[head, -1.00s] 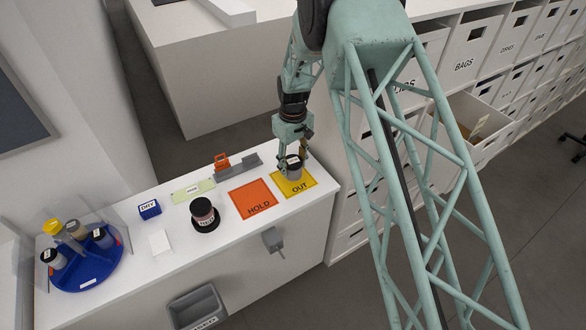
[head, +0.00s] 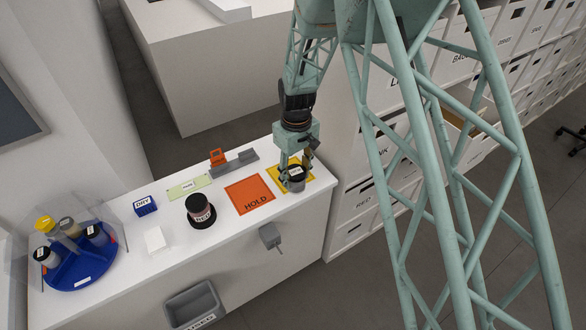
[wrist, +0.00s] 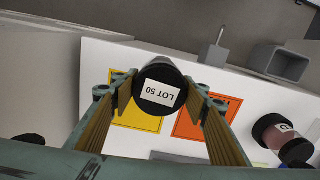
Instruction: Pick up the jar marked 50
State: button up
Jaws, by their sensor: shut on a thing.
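The jar marked LOT 50 (wrist: 160,90) has a dark lid with a white label and sits between my fingers in the wrist view. In the head view the same jar (head: 295,182) is at the front part of the yellow mat (head: 309,181). My gripper (head: 296,167) comes from above and is shut on this jar. The yellow mat also shows behind the jar in the wrist view (wrist: 135,122). The jar's base is hidden, so I cannot tell how far it is above the mat.
The orange HOLD mat (head: 249,194) lies left of the yellow mat. A dark-lidded jar (head: 201,208) stands farther left. A blue round tray (head: 85,270) holds several jars at the far left. A grey-and-orange fixture (head: 234,163) is behind the mats. A grey bin (head: 195,304) hangs in front.

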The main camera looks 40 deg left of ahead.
aim_at(300, 187)
jog(key=shift+s+d+r+b, duration=0.15)
jog(key=shift+s+d, duration=0.8)
jog(key=shift+d, duration=0.15)
jog(key=shift+s+d+r+b, duration=0.1)
jog(key=shift+s+d+b, duration=0.05)
jog(key=shift+s+d, duration=0.85)
jog(key=shift+d, duration=0.1)
